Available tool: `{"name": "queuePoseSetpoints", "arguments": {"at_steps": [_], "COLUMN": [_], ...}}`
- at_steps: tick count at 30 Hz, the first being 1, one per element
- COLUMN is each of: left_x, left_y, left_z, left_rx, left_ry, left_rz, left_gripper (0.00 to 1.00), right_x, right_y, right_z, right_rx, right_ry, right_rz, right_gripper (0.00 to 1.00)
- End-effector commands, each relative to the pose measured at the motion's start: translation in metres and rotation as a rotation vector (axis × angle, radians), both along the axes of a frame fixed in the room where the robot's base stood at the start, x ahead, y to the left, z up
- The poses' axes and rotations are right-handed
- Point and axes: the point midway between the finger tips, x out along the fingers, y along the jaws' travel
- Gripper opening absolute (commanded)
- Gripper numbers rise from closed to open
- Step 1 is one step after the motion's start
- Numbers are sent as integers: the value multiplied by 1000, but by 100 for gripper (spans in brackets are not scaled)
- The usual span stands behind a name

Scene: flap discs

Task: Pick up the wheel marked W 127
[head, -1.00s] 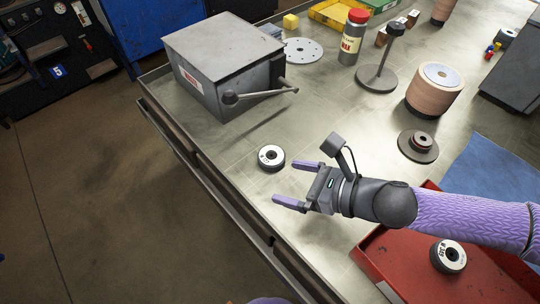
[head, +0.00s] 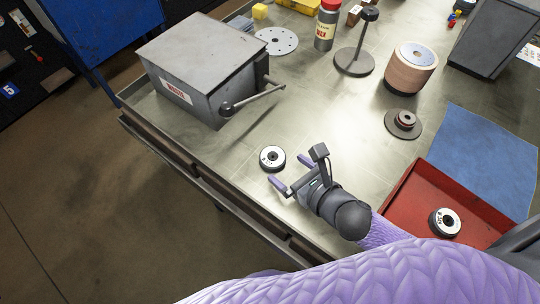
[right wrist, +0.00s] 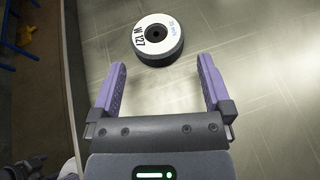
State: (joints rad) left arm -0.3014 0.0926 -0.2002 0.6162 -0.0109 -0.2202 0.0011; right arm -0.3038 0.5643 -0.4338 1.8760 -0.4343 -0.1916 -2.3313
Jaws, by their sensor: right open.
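The wheel marked W 127 (right wrist: 157,40) is a small white-topped disc with a dark side and a centre hole. It lies flat on the metal bench, and in the head view the wheel (head: 272,158) is near the bench's front-left edge. My right gripper (head: 278,187) is open and empty just short of the wheel. In the right wrist view the right gripper's purple fingers (right wrist: 161,88) are spread, with the wheel beyond their tips and apart from them. My left gripper is not in view.
A similar wheel (head: 444,222) lies in a red tray (head: 405,200) at right. A grey metal box with a lever (head: 203,65) stands behind-left of the wheel. A flanged dark disc (head: 403,124) and a blue cloth (head: 484,155) lie at right. The bench around the wheel is clear.

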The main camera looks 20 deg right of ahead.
Motion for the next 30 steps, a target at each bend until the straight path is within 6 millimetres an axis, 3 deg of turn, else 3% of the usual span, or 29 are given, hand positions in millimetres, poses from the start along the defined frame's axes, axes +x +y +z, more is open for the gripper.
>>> {"name": "queuePoseSetpoints", "arguments": {"at_steps": [6, 14, 25, 30], "left_x": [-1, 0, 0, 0], "left_y": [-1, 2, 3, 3], "left_z": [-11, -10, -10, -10], "left_rx": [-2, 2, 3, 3], "left_ry": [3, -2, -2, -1], "left_rz": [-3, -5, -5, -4], "left_gripper": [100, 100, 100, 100], "right_x": [37, 42, 42, 42], "right_y": [19, 21, 21, 21], "right_z": [-10, -11, -11, -10], "right_rx": [3, 1, 1, 1], "right_ry": [-1, 0, 0, 0], "right_rz": [1, 3, 3, 3], "right_gripper": [100, 100, 24, 20]}}
